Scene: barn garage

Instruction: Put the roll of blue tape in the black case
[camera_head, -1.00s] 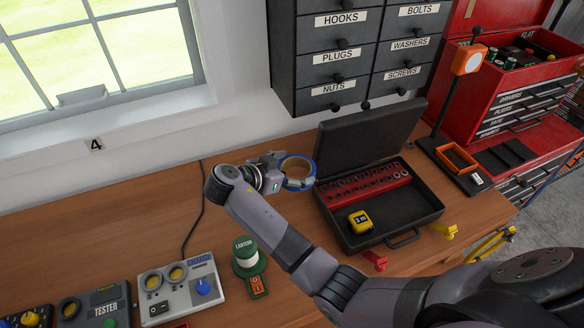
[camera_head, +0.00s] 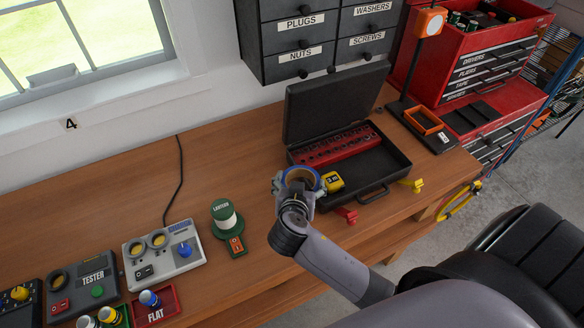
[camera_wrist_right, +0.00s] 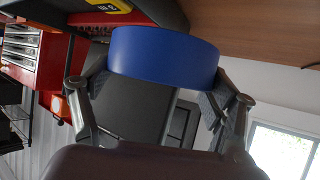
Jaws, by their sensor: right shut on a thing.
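The roll of blue tape (camera_head: 317,180) is held in my right gripper (camera_head: 301,184), at the front left edge of the open black case (camera_head: 378,186). In the right wrist view the blue tape (camera_wrist_right: 165,56) sits between the two fingers (camera_wrist_right: 155,100), its blue outer face toward the camera. The case lid stands up at the back. Inside are a red socket rack (camera_head: 338,146) and a yellow tape measure (camera_head: 333,182), close to the right of the roll. Whether the roll touches the case cannot be told. My left gripper is not in view.
A green lantern (camera_head: 225,216) stands left of my arm, with a grey control box (camera_head: 163,250) farther left. A red clamp (camera_head: 346,215) and a yellow clamp (camera_head: 411,185) sit at the bench's front edge. Drawers (camera_head: 300,45) hang above. The case's front right floor is bare.

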